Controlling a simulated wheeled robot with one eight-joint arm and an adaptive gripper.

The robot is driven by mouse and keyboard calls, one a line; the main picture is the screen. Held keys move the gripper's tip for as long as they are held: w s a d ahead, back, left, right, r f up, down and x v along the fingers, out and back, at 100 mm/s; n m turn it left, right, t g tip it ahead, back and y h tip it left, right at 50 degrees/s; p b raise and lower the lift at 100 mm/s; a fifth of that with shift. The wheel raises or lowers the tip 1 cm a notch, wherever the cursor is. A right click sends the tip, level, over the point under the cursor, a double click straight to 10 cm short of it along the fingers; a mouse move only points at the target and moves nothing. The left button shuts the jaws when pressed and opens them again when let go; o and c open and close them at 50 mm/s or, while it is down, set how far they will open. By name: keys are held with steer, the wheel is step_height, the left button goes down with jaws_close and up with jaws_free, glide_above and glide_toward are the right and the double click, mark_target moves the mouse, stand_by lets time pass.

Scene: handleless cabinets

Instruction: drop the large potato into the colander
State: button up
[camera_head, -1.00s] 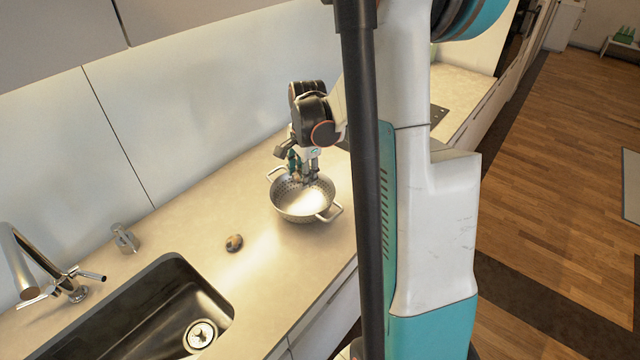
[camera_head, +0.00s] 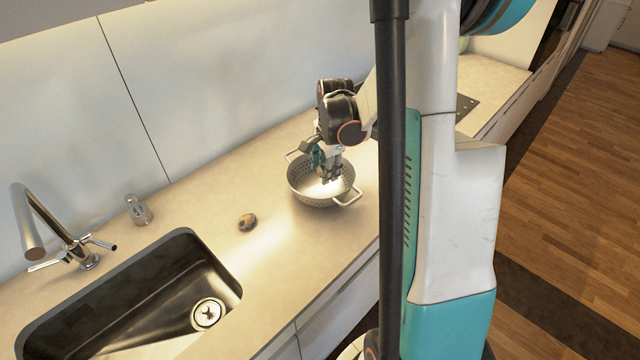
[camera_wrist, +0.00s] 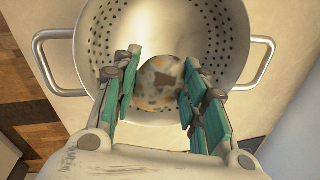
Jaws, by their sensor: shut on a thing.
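The metal colander (camera_head: 309,199) stands on the counter, and its perforated bowl and two loop handles also show in the wrist view (camera_wrist: 110,30). My gripper (camera_head: 326,172) is over the colander's bowl, pointing down. In the wrist view my gripper (camera_wrist: 158,88) is shut on a mottled brown and grey potato (camera_wrist: 160,82), held between the teal finger pads. The potato is in front of the bowl's inside in that view; I cannot tell how far it is above the bottom. A second, smaller-looking potato (camera_head: 247,222) lies on the counter left of the colander.
A dark sink (camera_head: 150,290) with a faucet (camera_head: 50,225) is at the lower left. A small dispenser (camera_head: 138,209) stands behind the sink. A wall panel (camera_head: 220,90) rises behind.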

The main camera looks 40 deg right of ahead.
steer(key=o, duration=1.2)
steer(key=shift+c, duration=0.2)
step_height(320, 180, up, 12)
steer(key=s, duration=0.1)
steer(key=shift+s+a, duration=0.15)
steer(key=shift+s, duration=0.25)
steer(key=shift+a, duration=0.1)
